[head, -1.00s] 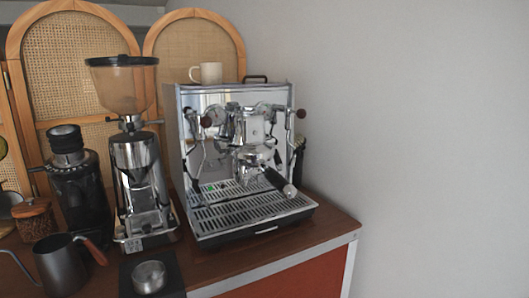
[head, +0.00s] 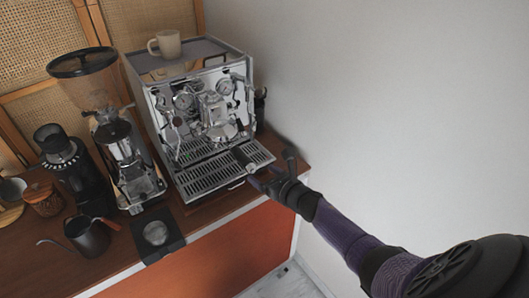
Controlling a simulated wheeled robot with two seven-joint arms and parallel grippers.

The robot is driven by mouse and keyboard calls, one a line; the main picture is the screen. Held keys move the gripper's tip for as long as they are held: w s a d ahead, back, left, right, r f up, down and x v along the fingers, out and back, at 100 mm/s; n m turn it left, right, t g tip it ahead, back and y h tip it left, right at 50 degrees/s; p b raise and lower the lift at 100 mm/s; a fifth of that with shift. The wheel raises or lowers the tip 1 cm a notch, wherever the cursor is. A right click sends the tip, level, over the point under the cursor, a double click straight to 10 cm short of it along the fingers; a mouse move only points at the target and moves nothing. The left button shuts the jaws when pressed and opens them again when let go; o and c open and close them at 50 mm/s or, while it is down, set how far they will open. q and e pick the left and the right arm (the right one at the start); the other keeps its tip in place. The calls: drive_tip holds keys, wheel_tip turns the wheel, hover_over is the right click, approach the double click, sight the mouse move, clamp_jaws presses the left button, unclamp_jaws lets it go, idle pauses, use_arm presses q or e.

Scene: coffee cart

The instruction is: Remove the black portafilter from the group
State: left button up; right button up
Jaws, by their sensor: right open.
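The portafilter (head: 242,158) sits in the group of the chrome espresso machine (head: 160,104), its dark handle with a light end pointing out toward the front right, over the drip tray (head: 207,178). My right gripper (head: 271,176) comes in from the right, at the front right corner of the machine. It is open, a little right of and in front of the handle end, and appears apart from it. My left gripper is not in view.
A grinder (head: 120,148) stands left of the machine, with a smaller black grinder (head: 72,165) beyond it. A black kettle (head: 88,236) and a tamping mat (head: 172,240) lie near the counter's front edge. A cup (head: 168,44) stands on the machine. The wall is close at right.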

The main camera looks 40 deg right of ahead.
sight(250, 163)
drive_tip(key=shift+n, duration=0.3)
drive_tip(key=b+x, duration=0.4)
drive_tip(key=x, duration=0.1)
drive_tip(key=b+x, duration=0.3)
drive_tip(key=shift+w+r, duration=0.2)
drive_tip(key=shift+w, duration=0.1)
drive_tip(key=shift+r, duration=0.2)
drive_tip(key=shift+w, duration=0.1)
drive_tip(key=shift+c, duration=0.2)
clamp_jaws()
